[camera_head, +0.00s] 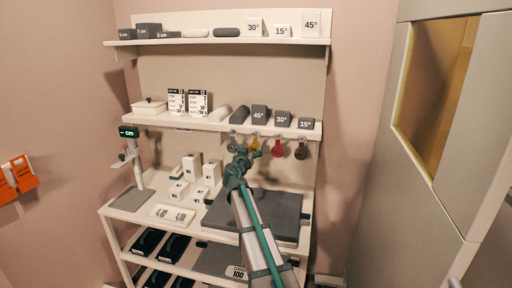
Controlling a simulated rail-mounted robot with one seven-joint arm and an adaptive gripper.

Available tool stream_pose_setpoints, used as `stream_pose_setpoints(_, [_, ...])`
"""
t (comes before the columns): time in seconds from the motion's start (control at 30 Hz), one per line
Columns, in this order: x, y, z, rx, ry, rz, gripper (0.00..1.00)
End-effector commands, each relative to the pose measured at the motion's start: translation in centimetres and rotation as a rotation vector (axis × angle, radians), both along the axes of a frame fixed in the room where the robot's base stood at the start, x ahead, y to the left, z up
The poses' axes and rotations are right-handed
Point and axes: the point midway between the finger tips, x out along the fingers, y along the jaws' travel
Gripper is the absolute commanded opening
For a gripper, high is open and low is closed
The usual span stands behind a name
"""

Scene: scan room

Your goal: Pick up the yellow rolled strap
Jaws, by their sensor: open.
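The yellow rolled strap (255,143) hangs from a hook under the middle shelf, in the head view. Part of it is hidden behind the end of my arm. My gripper (243,153) is just in front of it and slightly to its left, close to the hook row. It is open, with nothing visible between the fingers. I cannot tell whether it touches the strap. A grey rolled strap (232,145) hangs to the left, a red one (278,149) and a dark brown one (301,151) to the right.
The middle shelf (225,126) above the hooks carries grey wedges, rolls and cards. The table below holds a dark pad (285,207), white boxes (192,165), a tray (171,215) and a height gauge (136,165). A cabinet (445,130) stands at right.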

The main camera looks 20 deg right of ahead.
Motion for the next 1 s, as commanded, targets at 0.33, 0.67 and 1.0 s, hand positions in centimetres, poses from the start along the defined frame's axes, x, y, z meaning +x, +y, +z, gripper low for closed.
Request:
stream_pose_setpoints(0.33, [2.4,-1.9,0.3,-0.001,0.002,-0.001,0.75])
stream_pose_setpoints(0.67, [5.6,-4.6,0.5,-0.001,0.002,-0.001,0.75])
stream_pose_setpoints(1.0, [5.6,-4.7,0.2,-0.002,0.001,0.000,0.63])
